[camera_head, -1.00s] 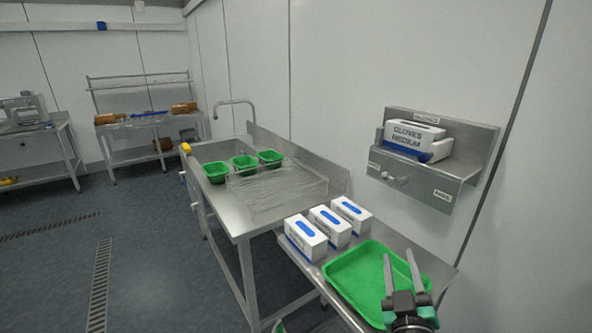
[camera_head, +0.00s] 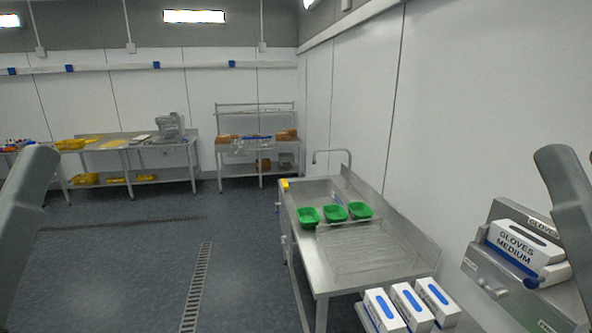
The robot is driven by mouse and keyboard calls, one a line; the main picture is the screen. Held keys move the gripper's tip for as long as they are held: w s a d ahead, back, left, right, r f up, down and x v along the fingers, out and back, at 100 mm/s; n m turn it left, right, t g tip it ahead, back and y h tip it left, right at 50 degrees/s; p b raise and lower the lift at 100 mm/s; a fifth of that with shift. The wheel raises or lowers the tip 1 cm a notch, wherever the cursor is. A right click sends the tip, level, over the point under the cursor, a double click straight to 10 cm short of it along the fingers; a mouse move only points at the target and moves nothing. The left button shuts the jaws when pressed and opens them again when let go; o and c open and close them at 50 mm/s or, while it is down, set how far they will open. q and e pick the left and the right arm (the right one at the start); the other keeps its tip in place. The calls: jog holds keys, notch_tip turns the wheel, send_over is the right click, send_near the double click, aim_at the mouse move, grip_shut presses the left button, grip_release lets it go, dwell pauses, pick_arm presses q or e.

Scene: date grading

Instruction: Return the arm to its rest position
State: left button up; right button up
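Neither of my grippers shows in the head view. A grey link of my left arm (camera_head: 22,225) stands at the left edge, its rounded top tilted to the right. A grey link of my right arm (camera_head: 572,215) stands at the right edge, in front of part of the wall shelf. Both links are apart from the tables, and their lower parts are cut off by the frame. Whether either gripper is open or holds anything is out of sight.
A steel sink table (camera_head: 320,277) holds several small green trays (camera_head: 334,212). White glove boxes (camera_head: 411,304) stand at the bottom right. A wall shelf (camera_head: 500,275) holds another glove box (camera_head: 520,249). Benches line the back wall. The floor (camera_head: 120,265) at left is clear.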

pick_arm(q)
notch_tip(320, 180, up, 19)
jog(key=p, duration=1.5)
pick_arm(e)
notch_tip(320, 180, up, 19)
pick_arm(q)
notch_tip(320, 180, down, 61)
jog(key=b, duration=6.1)
pick_arm(e)
notch_tip(320, 180, down, 61)
